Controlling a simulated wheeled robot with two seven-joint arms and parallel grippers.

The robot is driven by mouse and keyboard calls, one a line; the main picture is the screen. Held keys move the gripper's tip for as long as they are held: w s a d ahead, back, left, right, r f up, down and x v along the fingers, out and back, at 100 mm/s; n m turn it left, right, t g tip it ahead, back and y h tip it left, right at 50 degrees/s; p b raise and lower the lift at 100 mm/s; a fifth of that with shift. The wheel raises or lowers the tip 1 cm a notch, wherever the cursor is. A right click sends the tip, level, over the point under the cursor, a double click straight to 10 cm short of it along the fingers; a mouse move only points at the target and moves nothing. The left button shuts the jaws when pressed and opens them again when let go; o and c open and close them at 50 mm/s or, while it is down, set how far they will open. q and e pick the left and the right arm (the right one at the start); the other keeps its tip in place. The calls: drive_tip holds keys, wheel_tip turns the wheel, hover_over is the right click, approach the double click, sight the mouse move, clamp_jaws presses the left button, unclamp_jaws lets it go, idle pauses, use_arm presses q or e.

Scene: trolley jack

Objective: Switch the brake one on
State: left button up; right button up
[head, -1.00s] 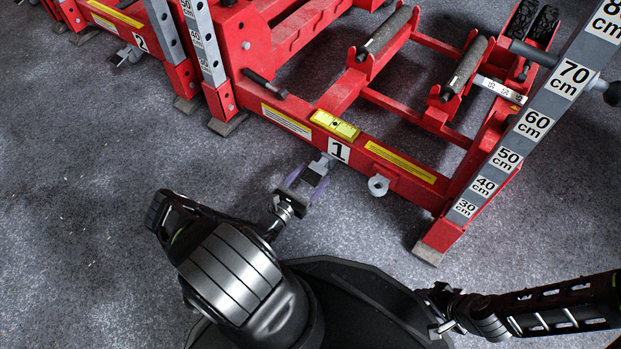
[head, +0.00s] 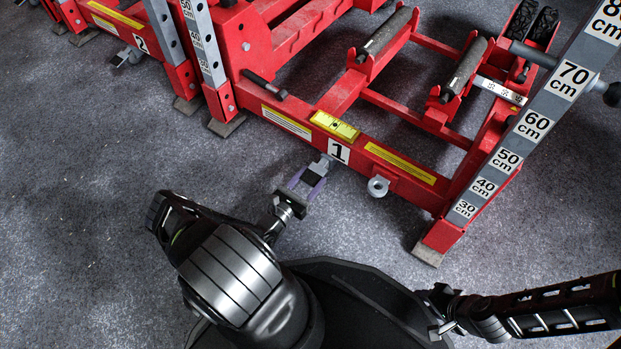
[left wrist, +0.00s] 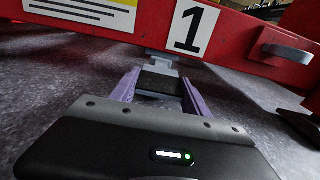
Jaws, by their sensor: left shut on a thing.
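The brake one (head: 323,164) is a small grey and black pedal sticking out from the red frame just beside the "1" label. In the left wrist view the brake one (left wrist: 160,80) runs from below the "1" label towards my gripper, its dark pad between the fingers. My left gripper (head: 306,180) has purple fingers and is shut on the brake one from both sides; in the left wrist view the gripper (left wrist: 158,88) hides the near end of the pedal. My right gripper (head: 440,312) is at the lower right, over my dark base, away from the jack; its fingers are not clear.
The red trolley jack frame (head: 400,182) fills the upper right, with a yellow level block (head: 335,125) on its beam. A ring lug (head: 378,187) sticks out right of the brake one. A second pedal (head: 127,56) is by label "2". Grey floor is clear at left.

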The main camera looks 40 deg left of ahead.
sight(311, 179)
use_arm(q)
drive_tip(key=shift+f, duration=0.1)
clamp_jaws()
drive_tip(key=shift+f+t, duration=0.3)
drive_tip(key=shift+t, duration=0.2)
drive_tip(key=o, duration=1.6)
unclamp_jaws()
wheel_tip(311, 179, up, 9)
drive_tip(key=p, duration=0.6)
drive_tip(key=shift+r, duration=0.55)
